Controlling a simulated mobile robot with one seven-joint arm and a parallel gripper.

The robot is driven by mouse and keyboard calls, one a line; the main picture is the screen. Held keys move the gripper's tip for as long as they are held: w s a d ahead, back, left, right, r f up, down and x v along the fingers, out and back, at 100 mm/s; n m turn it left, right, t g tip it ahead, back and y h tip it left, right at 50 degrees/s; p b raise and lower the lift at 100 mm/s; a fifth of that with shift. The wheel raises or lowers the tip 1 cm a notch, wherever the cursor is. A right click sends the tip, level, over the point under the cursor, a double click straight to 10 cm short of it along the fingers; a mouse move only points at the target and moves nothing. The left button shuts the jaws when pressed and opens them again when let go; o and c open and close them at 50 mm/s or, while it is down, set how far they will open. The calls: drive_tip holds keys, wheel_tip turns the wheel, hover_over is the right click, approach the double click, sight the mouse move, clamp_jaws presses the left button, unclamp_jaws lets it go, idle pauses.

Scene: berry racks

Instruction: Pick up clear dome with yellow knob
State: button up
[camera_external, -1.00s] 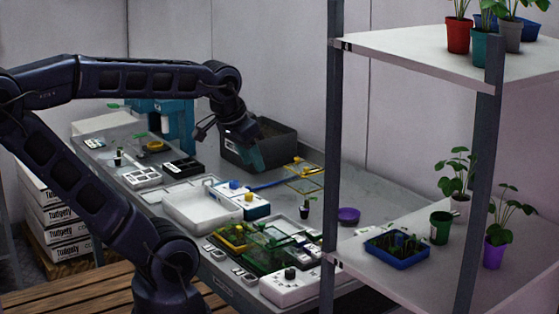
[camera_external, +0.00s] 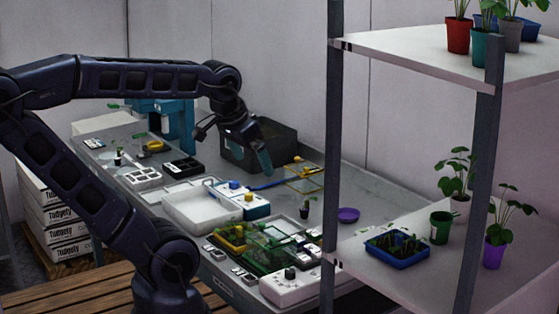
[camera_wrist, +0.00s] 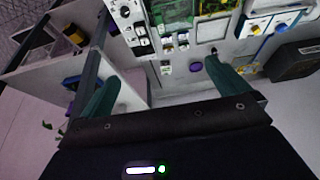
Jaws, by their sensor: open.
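I cannot make out a clear dome with a yellow knob for certain in either view. A see-through greenish cover (camera_external: 275,240) sits on the near part of the bench, beside a yellow tray (camera_external: 232,238); it also shows at the top of the wrist view (camera_wrist: 172,12). A white and blue box (camera_external: 257,211) carries a yellow knob, also seen in the wrist view (camera_wrist: 256,30). My gripper (camera_external: 256,152) is above the far side of the bench, in front of a dark bin. In the wrist view its teal fingers are wide apart with nothing between them.
The dark bin (camera_external: 280,139) stands at the bench's back edge. A shelf rack with a post (camera_external: 335,120) and potted plants stands at the right.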

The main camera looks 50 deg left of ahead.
drive_tip(key=w+a+r+n+g, duration=0.1)
drive_tip(key=w+a+r+n, duration=0.1)
drive_tip(key=w+r, duration=0.35)
drive_tip(key=n+g+h, duration=0.3)
drive_tip(key=n, duration=0.9)
hover_over(304, 171)
drive_tip(key=s+d, duration=0.2)
drive_tip(key=d, duration=0.5)
wheel_tip(304, 171, down, 11)
drive_tip(key=w+a+f+n, duration=0.1)
drive_tip(key=a+f, duration=0.3)
drive_tip(key=w+a+f+n+h, duration=0.1)
drive_tip(key=w+a+f, duration=0.1)
drive_tip(key=a+f, duration=0.2)
drive_tip(key=w+a+f+n, duration=0.1)
drive_tip(key=w+a+f, duration=0.1)
drive_tip(key=a+f, duration=0.3)
drive_tip(key=shift+w+a+f+n+g, duration=0.15)
drive_tip(key=shift+a+n+g, duration=0.2)
drive_tip(key=shift+a, duration=0.35)
drive_tip(key=shift+a+f+h, duration=0.1)
drive_tip(key=shift+f+h, duration=0.2)
drive_tip(key=shift+f, duration=0.1)
drive_tip(key=shift+x, duration=5.15)
drive_tip(key=shift+a, duration=0.15)
drive_tip(key=c, duration=1)
